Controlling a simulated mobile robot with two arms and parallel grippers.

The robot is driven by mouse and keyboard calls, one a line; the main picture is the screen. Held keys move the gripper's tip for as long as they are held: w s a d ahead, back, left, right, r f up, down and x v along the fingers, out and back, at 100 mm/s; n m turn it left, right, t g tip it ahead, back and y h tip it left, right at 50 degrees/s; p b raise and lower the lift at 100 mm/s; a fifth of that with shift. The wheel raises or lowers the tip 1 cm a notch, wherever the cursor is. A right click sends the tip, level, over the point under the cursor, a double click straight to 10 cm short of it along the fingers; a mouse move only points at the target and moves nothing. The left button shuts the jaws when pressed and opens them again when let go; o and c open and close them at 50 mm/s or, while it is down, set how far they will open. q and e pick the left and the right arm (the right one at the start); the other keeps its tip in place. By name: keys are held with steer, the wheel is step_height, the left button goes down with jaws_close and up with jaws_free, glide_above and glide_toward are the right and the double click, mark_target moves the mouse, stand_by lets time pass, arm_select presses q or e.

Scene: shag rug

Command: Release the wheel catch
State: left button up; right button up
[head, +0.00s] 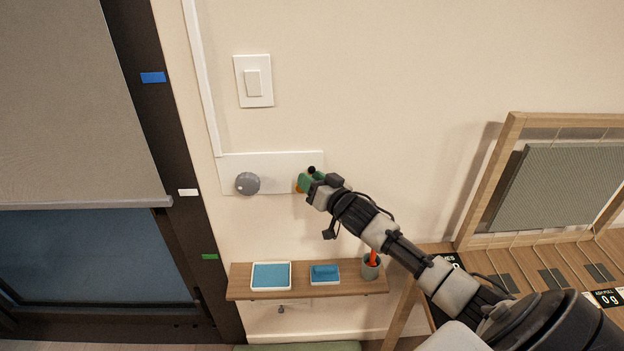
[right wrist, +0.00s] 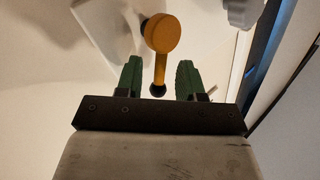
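An orange catch lever (right wrist: 162,35) with a round head and a black ball end shows in the right wrist view. In the head view only a bit of its orange (head: 299,189) shows at the right end of a white wall plate (head: 285,165); my gripper hides the rest. A grey round wheel (head: 248,184) sits at the plate's left end. My right gripper (head: 311,180) is at the lever. Its green fingers (right wrist: 158,68) are open, one on each side of the lever's arm, with a gap on both sides. My left gripper is not in view.
A light switch (head: 253,82) is above the plate. Below is a wooden shelf (head: 300,291) with two blue-filled trays (head: 271,276) and a grey cup (head: 371,268). A dark-framed window with a grey blind (head: 75,100) is left. A wood-framed panel (head: 555,185) stands right.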

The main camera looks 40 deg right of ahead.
jaws_close()
steer(key=n+g+p, duration=0.1)
steer(key=p, duration=0.2)
steer(key=a+r+n+g+p, duration=0.1)
steer(key=n+p, duration=0.1)
steer(key=p, duration=0.2)
steer(key=shift+w+r+h, duration=0.2)
steer(key=shift+w+h, duration=0.2)
steer(key=shift+a+f+n+g+p, duration=0.2)
steer(key=shift+f+n+g+p, duration=0.1)
steer(key=shift+n+g+p, duration=0.15)
jaws_free()
steer(key=shift+w, duration=0.1)
